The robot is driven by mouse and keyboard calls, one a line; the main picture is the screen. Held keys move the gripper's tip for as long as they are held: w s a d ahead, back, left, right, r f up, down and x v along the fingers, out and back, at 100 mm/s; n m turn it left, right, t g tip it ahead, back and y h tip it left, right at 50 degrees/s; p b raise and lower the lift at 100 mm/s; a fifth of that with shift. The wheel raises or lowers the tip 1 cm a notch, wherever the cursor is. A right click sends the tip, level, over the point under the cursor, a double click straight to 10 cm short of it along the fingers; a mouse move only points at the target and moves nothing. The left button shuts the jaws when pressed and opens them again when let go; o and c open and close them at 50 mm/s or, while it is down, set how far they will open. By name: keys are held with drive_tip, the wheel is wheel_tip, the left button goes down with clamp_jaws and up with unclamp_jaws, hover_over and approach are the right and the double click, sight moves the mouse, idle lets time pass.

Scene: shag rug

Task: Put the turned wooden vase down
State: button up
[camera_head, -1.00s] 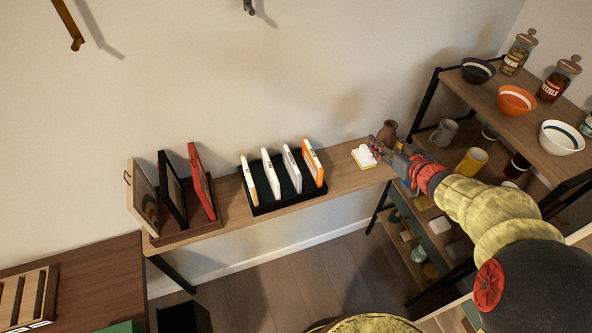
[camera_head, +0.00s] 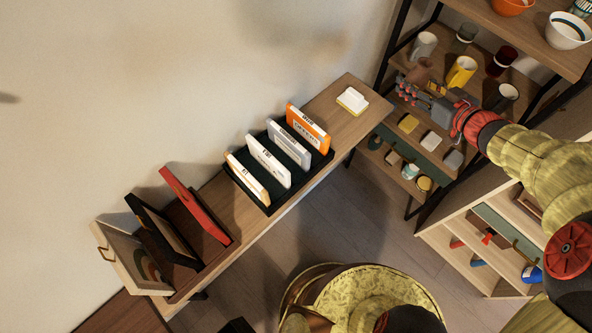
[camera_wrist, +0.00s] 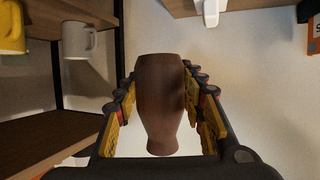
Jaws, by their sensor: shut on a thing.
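The turned wooden vase (camera_wrist: 160,100) is dark brown, with a wide body and a narrower neck. In the wrist view it sits between the fingers of my gripper (camera_wrist: 162,108), which are shut on it from both sides. In the head view my gripper (camera_head: 412,88) is at the upper right, in front of the rack, and the vase (camera_head: 422,70) shows partly behind the fingers. The narrow wooden table (camera_head: 345,118) is to the left of the gripper. Whether the vase touches any surface I cannot tell.
The rack at right holds mugs (camera_head: 461,71) and bowls (camera_head: 568,30). The table's right end has bare room beside the dish.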

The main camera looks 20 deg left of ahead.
drive_tip(key=s+a+f+n+g+y+b, duration=0.2)
drive_tip(key=s+a+n+g, duration=0.15)
drive_tip(key=a, duration=0.65)
drive_tip(key=n+g+y+b, duration=0.1)
drive_tip(key=n+g+b, duration=0.2)
drive_tip(key=g, duration=0.1)
hover_over(327, 125)
drive_tip(key=shift+n, duration=0.25)
wheel_tip(327, 125, down, 11)
drive_tip(key=shift+r+b, duration=0.1)
drive_tip(key=shift+b, duration=0.9)
drive_tip(key=shift+f+b, duration=0.2)
drive_tip(key=shift+b, duration=0.2)
drive_tip(key=o, duration=1.3)
